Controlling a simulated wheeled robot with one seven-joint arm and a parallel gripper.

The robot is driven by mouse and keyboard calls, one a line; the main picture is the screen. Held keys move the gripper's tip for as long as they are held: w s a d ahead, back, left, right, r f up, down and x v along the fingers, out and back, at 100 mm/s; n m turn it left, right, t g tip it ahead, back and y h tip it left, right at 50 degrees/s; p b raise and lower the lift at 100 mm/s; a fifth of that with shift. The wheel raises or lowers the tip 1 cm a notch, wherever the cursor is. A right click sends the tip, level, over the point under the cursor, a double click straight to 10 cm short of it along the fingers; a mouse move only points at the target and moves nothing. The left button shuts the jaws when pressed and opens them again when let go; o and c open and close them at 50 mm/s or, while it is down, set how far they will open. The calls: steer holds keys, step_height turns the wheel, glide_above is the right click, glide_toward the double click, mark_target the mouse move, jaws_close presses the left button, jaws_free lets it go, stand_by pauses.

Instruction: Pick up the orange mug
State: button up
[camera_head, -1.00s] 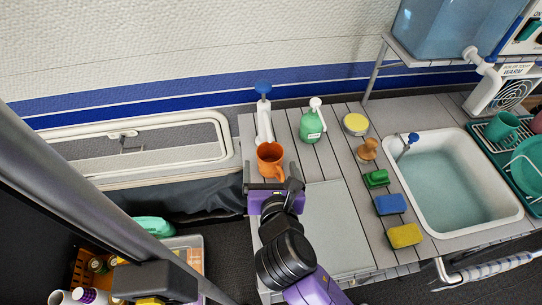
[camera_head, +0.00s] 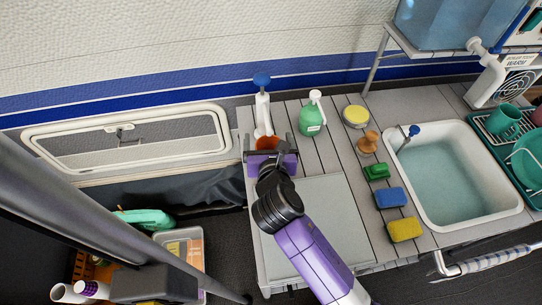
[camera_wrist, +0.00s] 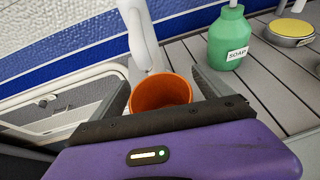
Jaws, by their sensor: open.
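The orange mug (camera_head: 267,143) stands on the slatted counter at its left end, just in front of a white pump tap. In the head view my gripper covers most of it and only its upper part shows. In the wrist view the mug (camera_wrist: 161,92) shows its open rim between my two fingers; its lower part is hidden by my gripper body. My gripper (camera_head: 270,150) is open, with one finger on each side of the mug. I cannot tell whether either finger touches it. The mug's handle is not visible.
A white tap with a blue knob (camera_head: 262,110) stands right behind the mug. A green soap bottle (camera_head: 312,120) is to the right. A yellow-topped tin (camera_head: 355,116), a wooden-handled brush (camera_head: 367,142), sponges (camera_head: 390,197) and the sink (camera_head: 455,180) lie further right. The counter's left edge is close.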

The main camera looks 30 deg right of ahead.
steer(key=shift+c, duration=0.2)
steer(key=c, duration=1.5)
steer(key=shift+r, duration=0.15)
steer(key=shift+r, duration=1.75)
steer(key=s+a, duration=0.2)
steer(key=s, duration=0.3)
steer(key=s+a+b, duration=0.1)
steer(key=s+a, duration=0.1)
steer(key=s, duration=0.4)
steer(key=s+a, duration=0.3)
steer(key=s, duration=0.2)
steer(key=shift+s+f, duration=0.15)
steer(key=shift+s, duration=0.1)
steer(key=shift+s, duration=0.1)
